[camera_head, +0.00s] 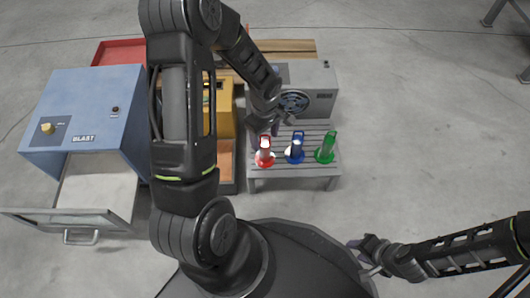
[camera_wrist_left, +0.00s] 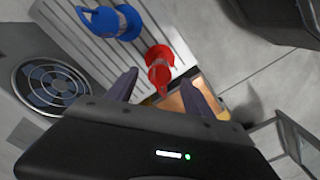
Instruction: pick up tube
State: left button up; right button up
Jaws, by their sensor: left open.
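A red tube (camera_head: 264,153), a blue tube (camera_head: 295,149) and a green tube (camera_head: 325,149) stand on round bases in a row on a slatted grey table (camera_head: 290,179). My left gripper (camera_head: 268,129) is open just behind the red tube in the head view. In the left wrist view, the red tube (camera_wrist_left: 159,66) lies ahead of the open, empty fingers (camera_wrist_left: 160,92), between their lines. The blue tube (camera_wrist_left: 112,22) is further off to the upper left there. My right gripper (camera_head: 361,259) is low at the right, away from the table, with its fingers apart and empty.
A yellow machine (camera_head: 224,110) and a blue blast cabinet (camera_head: 85,110) with an open front stand to the left.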

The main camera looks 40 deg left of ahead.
aim_at(265, 143)
pick_arm(q)
notch_tip(265, 143, down, 4)
jog(key=shift+r+b, duration=0.2)
jog(key=shift+b, duration=0.4)
jog(key=shift+c, duration=0.5)
grip_shut()
dwell(0.8)
